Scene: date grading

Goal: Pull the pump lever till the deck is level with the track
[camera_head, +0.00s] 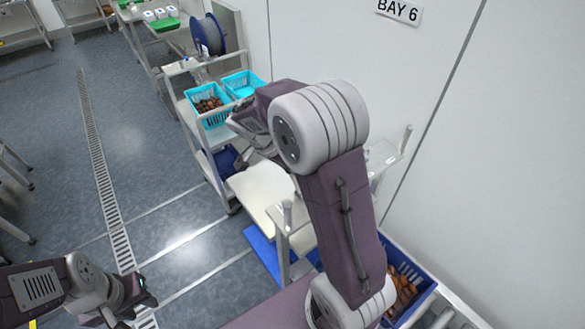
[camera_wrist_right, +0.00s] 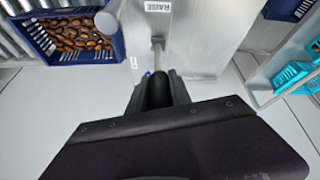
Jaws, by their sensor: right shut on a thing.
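In the right wrist view, my right gripper (camera_wrist_right: 158,88) is shut on the grip of the pump lever (camera_wrist_right: 158,50), whose grey rod runs up to a metal post with a "RAISE" label (camera_wrist_right: 157,5). In the head view my right arm hides most of this gripper and the lever. A pale flat platform (camera_head: 262,188), perhaps the deck, lies below my right arm. My left gripper (camera_head: 143,298) is low at the left, away from everything; its finger gap is unclear. Metal rollers, perhaps the track (camera_wrist_right: 12,45), show at the wrist view's left edge. Their relative height cannot be told.
A blue crate of dates (camera_head: 425,295) stands at the lower right, partly behind my arm; it also shows in the wrist view (camera_wrist_right: 38,42). A shelf cart carries a turquoise basket of dates (camera_head: 190,92) and another turquoise basket (camera_head: 243,77). The floor at the left is open.

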